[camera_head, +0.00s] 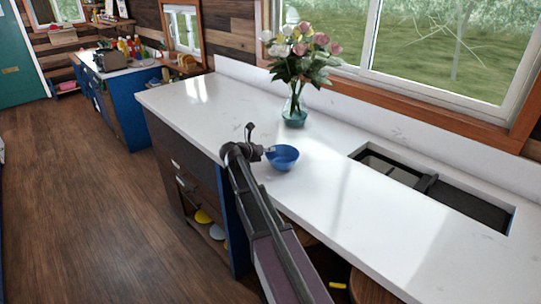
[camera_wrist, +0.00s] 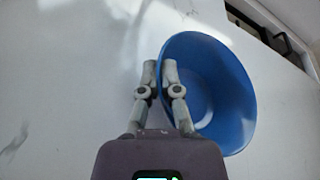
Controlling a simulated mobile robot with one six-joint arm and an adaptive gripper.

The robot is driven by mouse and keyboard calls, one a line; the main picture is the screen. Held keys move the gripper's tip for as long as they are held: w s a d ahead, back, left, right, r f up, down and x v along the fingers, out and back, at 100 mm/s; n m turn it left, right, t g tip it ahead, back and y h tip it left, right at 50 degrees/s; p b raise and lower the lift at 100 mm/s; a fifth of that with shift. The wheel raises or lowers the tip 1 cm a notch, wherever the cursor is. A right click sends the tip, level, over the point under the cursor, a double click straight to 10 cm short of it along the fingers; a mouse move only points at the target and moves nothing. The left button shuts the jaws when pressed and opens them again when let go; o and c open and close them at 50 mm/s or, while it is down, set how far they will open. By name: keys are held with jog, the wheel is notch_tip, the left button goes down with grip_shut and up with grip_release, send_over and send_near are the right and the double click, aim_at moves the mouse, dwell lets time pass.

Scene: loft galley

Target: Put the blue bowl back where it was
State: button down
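The blue bowl (camera_head: 284,159) is at the white counter, near its front edge and in front of the flower vase. It is upright or nearly so; I cannot tell whether it touches the counter. My gripper (camera_head: 262,152) is at the bowl's left side. In the wrist view, the bowl (camera_wrist: 215,95) fills the right of centre. My gripper (camera_wrist: 160,72) has its fingers close together across the bowl's left wall, one finger inside and one outside. It looks shut on that wall.
A glass vase with pink and white flowers (camera_head: 294,112) stands behind the bowl by the window. A sink (camera_head: 440,190) is set into the counter (camera_head: 330,250) on the right. The counter left of the vase is clear. Shelves with dishes (camera_head: 205,217) are below.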

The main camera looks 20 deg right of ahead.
jog(key=shift+f, duration=0.25)
jog(key=c, duration=0.8)
grip_release()
jog(key=shift+r, duration=0.1)
jog(key=shift+r, duration=0.1)
jog(key=p+v, duration=0.4)
jog(key=v, duration=0.8)
